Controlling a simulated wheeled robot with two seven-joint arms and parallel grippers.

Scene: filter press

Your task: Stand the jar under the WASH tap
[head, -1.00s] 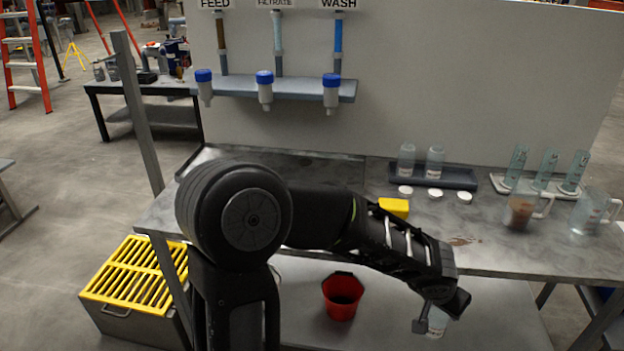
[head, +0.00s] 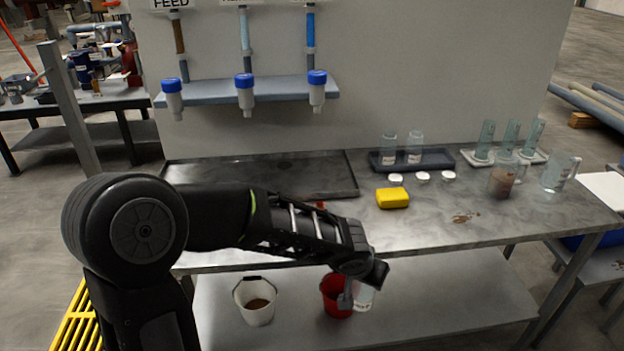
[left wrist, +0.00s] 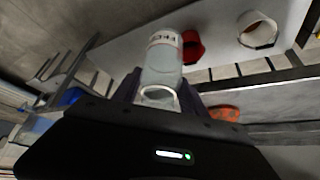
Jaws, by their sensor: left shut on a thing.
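My left gripper (head: 356,288) is shut on a clear jar (head: 364,298) with a white label, in front of the bench and below its top edge. The jar also shows between the fingers in the left wrist view (left wrist: 163,62); its label is not clearly legible. The WASH tap (head: 317,88) is the rightmost of three blue-topped white taps on the wall shelf, under a blue tube; its sign is almost cut off now. The jar is well below and apart from it. My right gripper is not in view.
A dark tray area (head: 260,178) lies under the taps. A white bucket (head: 256,300) and a red bucket (head: 335,296) stand on the lower shelf.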

